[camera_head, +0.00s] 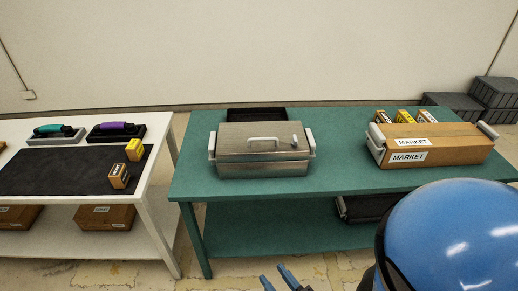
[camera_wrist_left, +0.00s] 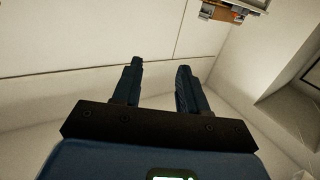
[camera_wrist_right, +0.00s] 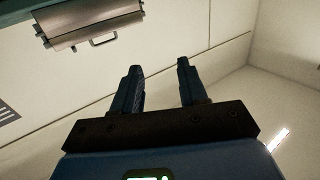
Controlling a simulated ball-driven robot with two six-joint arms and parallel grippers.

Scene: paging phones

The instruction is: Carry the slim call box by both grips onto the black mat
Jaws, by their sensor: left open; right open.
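A silver metal box (camera_head: 262,157) with a white grip at each end and a handle on its lid stands on the green table; it looks like the call box. It also shows in the right wrist view (camera_wrist_right: 75,24). The black mat (camera_head: 60,172) lies on the white table at the left. My right gripper (camera_head: 278,279) is open and empty in front of the green table, well short of the box; its fingers also show in the right wrist view (camera_wrist_right: 158,82). My left gripper (camera_wrist_left: 157,82) is open and empty in the left wrist view and outside the head view.
A MARKET carton (camera_head: 440,145) with white end grips stands at the green table's right, small boxes behind it. A dark tray (camera_head: 257,113) sits behind the metal box. Two handset phones (camera_head: 116,131) and small yellow (camera_head: 134,149) and brown (camera_head: 119,176) boxes border the mat. A gap separates the tables.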

